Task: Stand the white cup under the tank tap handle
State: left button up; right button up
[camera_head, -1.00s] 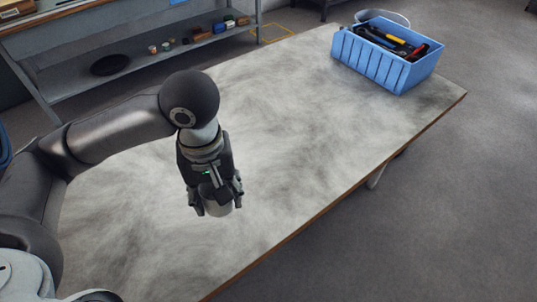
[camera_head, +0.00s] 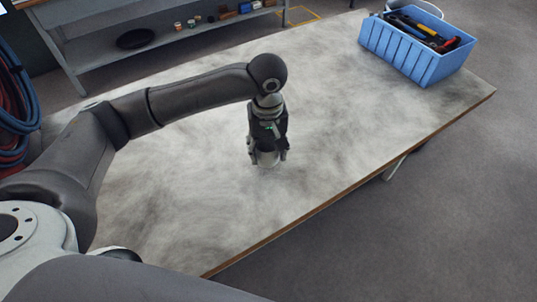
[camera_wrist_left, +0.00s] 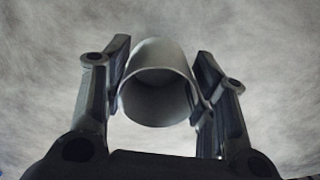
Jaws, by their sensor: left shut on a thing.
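The white cup (camera_head: 268,158) is between the fingers of my left gripper (camera_head: 268,156), over the middle of the mottled grey table. In the left wrist view the cup (camera_wrist_left: 158,85) shows its round open mouth toward the camera, with a finger pressed on each side. My left gripper (camera_wrist_left: 160,100) is shut on it. Whether the cup's base touches the table or hangs just above it I cannot tell. The tank and its tap handle are not in view. My right gripper is not in view.
A blue crate (camera_head: 408,55) of tools stands at the table's far right corner, with a bucket (camera_head: 425,8) behind it. A grey shelf unit (camera_head: 95,45) stands beyond the table. Red and blue hoses (camera_head: 15,110) hang at left. The tabletop (camera_head: 345,130) around the cup is clear.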

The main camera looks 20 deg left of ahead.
aim_at(269, 157)
pick_arm(q)
jog(key=shift+w+f, duration=0.25)
jog(key=shift+f, duration=0.1)
jog(key=shift+f+p, duration=0.35)
jog(key=shift+f, duration=1.15)
jog(key=o, duration=1.1)
jog(key=shift+f, duration=0.1)
jog(key=shift+c, duration=0.2)
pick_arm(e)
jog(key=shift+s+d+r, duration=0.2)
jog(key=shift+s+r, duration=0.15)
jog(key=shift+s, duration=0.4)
